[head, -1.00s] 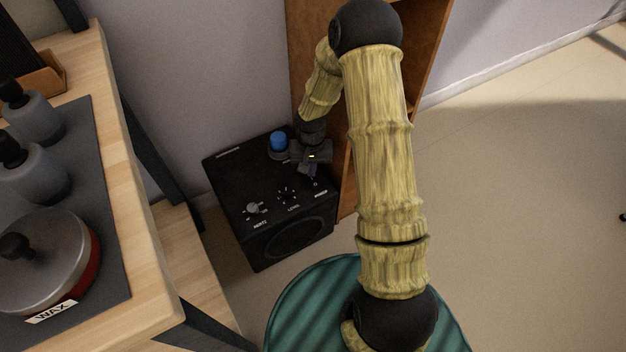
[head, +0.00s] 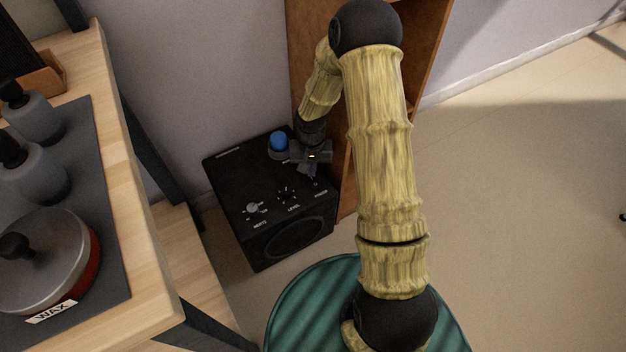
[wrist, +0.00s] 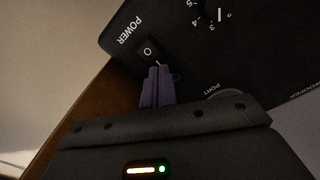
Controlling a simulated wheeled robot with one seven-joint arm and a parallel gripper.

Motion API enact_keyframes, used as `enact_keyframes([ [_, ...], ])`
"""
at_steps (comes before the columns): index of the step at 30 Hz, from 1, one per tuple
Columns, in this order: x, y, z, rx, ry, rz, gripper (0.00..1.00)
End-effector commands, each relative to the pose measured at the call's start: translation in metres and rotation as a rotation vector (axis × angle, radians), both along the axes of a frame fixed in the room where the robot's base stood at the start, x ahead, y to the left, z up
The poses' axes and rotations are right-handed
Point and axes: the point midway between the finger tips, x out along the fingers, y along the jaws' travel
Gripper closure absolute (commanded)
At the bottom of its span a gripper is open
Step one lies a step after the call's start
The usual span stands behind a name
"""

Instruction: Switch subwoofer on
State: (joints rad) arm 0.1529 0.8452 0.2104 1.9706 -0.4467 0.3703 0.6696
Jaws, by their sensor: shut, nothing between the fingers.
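The subwoofer (head: 250,185) is a black box on the floor, with knobs and white labels on its top panel. In the wrist view its power switch (wrist: 147,49), a black rocker marked O, sits beside the word POWER. My gripper (wrist: 158,72) is shut and empty, with its purple fingertips at the end of the rocker away from the O. They appear to touch or nearly touch it and hide part of that end. In the head view my gripper (head: 312,174) is over the panel's right side, and the switch cannot be made out.
A blue-topped round object (head: 279,141) is at the subwoofer's back edge, close to my gripper. A wooden cabinet (head: 300,60) stands behind and right. A wooden table (head: 125,200) with bottles and a lidded pot is at left. Open floor (head: 520,220) lies to the right.

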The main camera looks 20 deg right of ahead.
Motion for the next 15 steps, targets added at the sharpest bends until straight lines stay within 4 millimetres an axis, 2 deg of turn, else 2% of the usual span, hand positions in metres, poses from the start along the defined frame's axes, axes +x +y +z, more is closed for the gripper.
enact_keyframes([
  [15, 0.0, 0.0, -0.0066, 0.0, 0.0, 0.0, 1.0],
])
